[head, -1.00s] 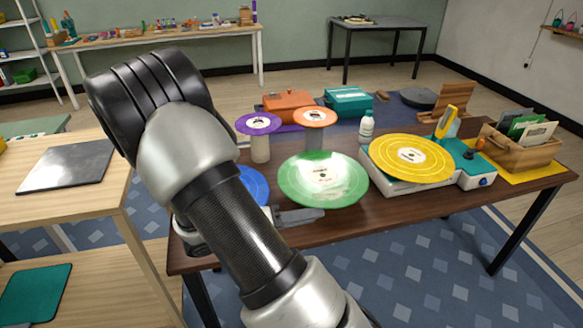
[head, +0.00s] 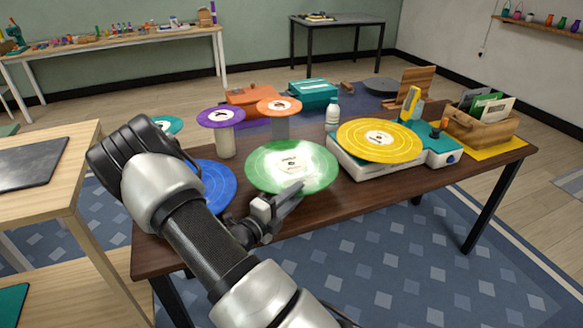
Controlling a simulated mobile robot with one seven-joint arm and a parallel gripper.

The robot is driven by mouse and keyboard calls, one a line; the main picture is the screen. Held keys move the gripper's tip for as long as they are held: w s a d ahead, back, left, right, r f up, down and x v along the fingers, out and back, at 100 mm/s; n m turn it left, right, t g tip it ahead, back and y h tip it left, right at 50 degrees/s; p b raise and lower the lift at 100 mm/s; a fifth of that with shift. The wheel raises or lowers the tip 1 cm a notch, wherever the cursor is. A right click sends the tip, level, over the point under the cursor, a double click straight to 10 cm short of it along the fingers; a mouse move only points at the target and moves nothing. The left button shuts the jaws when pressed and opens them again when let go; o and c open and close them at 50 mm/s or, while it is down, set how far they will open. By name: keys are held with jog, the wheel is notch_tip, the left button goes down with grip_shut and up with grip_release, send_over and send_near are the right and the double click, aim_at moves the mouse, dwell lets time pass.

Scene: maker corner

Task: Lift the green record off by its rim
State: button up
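The green record (head: 262,171) lies face up and roughly level over the wooden table, left of the yellow record (head: 358,136). It has a pale label and a bright glare on its right half. What it rests on is hidden beneath it. My gripper (head: 287,200) is at the front of the green record, its fingers pointing up and right and overlapping its front rim in the head view. I cannot tell whether they touch the rim. The fingers are seen edge-on, so their gap does not show.
A blue record (head: 214,183) is partly behind my arm. Purple (head: 221,117) and orange (head: 279,105) records sit on cylinders behind. The yellow record is on a turntable (head: 350,166), near a bottle (head: 332,114) and a wooden crate (head: 490,128). The table's front right (head: 400,190) is bare.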

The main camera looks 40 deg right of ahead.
jog(key=shift+r+b+x, duration=0.15)
jog(key=shift+b+x, duration=0.25)
jog(key=shift+x, duration=1.1)
jog(key=shift+r+b+x, duration=0.1)
jog(key=shift+b+x, duration=0.25)
jog(key=shift+x, duration=1.1)
grip_shut()
